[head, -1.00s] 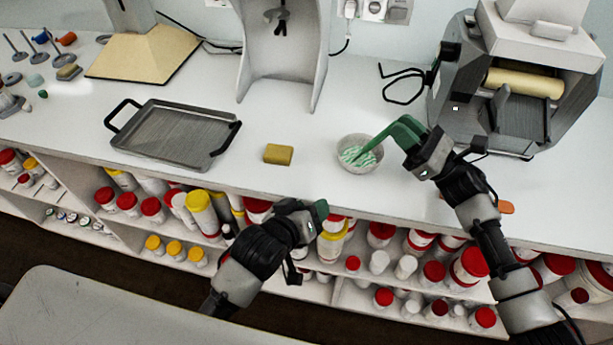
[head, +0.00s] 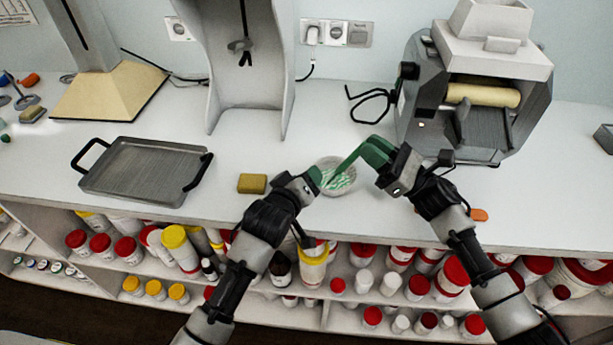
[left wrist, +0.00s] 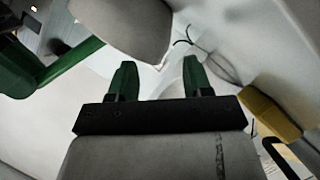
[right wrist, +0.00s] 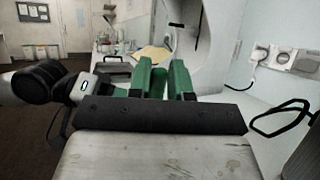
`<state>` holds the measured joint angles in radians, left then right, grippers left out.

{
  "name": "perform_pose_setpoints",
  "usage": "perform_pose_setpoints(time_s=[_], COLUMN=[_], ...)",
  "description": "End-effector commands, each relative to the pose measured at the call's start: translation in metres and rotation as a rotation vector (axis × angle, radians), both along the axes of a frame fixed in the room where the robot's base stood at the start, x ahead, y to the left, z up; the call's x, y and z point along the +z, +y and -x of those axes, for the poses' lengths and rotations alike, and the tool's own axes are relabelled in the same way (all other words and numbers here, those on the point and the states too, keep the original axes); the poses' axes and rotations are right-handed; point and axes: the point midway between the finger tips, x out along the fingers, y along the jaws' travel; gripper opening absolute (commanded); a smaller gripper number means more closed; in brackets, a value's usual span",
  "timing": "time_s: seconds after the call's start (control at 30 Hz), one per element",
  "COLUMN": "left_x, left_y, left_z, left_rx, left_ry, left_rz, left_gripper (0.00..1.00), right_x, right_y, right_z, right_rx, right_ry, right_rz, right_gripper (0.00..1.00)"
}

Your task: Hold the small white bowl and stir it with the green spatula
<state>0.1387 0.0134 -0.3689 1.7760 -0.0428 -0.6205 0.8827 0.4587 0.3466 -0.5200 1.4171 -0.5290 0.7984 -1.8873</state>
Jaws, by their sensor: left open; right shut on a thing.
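The small white bowl (head: 346,191) stands on the counter with green-and-white contents in it. The green spatula (head: 347,165) slants down into the bowl from the upper right. My right gripper (head: 376,152) is shut on the upper end of the spatula, to the right of the bowl. My left gripper (head: 315,177) is at the bowl's left rim. In the left wrist view its two green fingers (left wrist: 157,80) are apart, and the bowl's pale outer wall (left wrist: 125,30) is just beyond them. Whether they touch the bowl is unclear. In the right wrist view the spatula is hard to make out between the fingers (right wrist: 164,80).
A yellow sponge (head: 252,183) lies left of the bowl, and a grey tray (head: 150,170) with black handles is farther left. A grey-and-white roller machine (head: 480,85) stands at the back right. A tall grey stand (head: 243,95) is behind. Shelves of jars are below the counter.

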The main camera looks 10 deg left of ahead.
Motion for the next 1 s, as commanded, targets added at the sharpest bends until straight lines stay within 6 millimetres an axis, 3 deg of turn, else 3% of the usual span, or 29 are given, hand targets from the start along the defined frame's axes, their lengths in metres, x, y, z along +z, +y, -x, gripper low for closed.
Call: perform_pose_setpoints(time_s=[0.13,0.47,0.8,1.0], left_x=[-0.0029,-0.0039,-0.0044,-0.0046], left_y=[-0.0033,-0.0042,-0.0041,-0.0045], left_z=[-0.0106,-0.0129,-0.0125,-0.0124], left_rx=[0.000,0.000,0.000,-0.001], left_ry=[0.000,0.000,0.000,0.000], left_rz=[-0.001,-0.001,-0.001,-0.001], left_gripper=[0.50,0.50,0.00,0.00], right_x=[0.0002,0.0001,0.0000,-0.0011], right_y=[0.0000,0.0000,0.0000,0.0001], right_z=[0.0000,0.0000,0.0000,0.0000], right_rx=[0.000,0.000,0.000,-0.001], right_ry=[0.000,0.000,0.000,0.001], right_rz=[0.000,0.000,0.000,0.002], right_gripper=[0.00,0.00,0.00,0.00])
